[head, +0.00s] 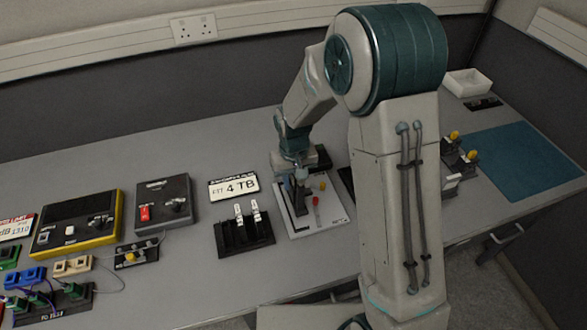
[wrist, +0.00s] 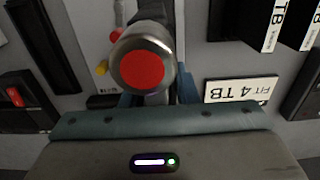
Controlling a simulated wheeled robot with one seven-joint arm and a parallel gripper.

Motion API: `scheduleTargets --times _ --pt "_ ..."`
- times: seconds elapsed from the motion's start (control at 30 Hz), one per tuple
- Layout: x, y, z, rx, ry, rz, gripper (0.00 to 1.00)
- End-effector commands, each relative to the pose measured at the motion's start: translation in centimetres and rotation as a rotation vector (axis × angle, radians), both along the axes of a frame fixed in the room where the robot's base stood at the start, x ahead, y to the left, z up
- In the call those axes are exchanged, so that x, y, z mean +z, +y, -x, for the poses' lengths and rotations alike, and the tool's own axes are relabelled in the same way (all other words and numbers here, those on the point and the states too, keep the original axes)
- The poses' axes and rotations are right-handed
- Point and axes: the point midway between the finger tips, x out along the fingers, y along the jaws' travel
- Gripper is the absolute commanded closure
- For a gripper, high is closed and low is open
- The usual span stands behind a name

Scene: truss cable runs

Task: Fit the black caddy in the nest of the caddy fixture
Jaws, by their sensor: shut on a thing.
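My gripper (head: 300,180) points down over the caddy fixture (head: 330,222), a pale board with a dark strip, a red part (head: 316,201) and a yellow part. In the wrist view its blue fingers (wrist: 157,99) are shut on a piece with a round red face in a metal ring. A dark bar, seemingly the black caddy (wrist: 160,12), runs up the picture behind this face. The red face hides the grip and most of the bar. I cannot tell whether the caddy touches the nest, which is also hidden.
A black rack (head: 245,246) with two white-labelled pieces stands left of the fixture, below a "FIT 4 TB" sign (head: 234,187). A grey box with a red switch (head: 163,205) is further left. A blue mat (head: 520,165) lies beyond.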

Motion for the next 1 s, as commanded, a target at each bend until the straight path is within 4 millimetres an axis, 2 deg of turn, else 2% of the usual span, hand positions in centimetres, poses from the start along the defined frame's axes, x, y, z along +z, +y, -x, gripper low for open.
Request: scheduleTargets --times 0.6,1.0 --pt "-4.1 0.0 0.0 0.000 0.000 0.000 0.95" --pt "-4.3 0.0 0.0 0.000 -0.001 0.000 0.95"
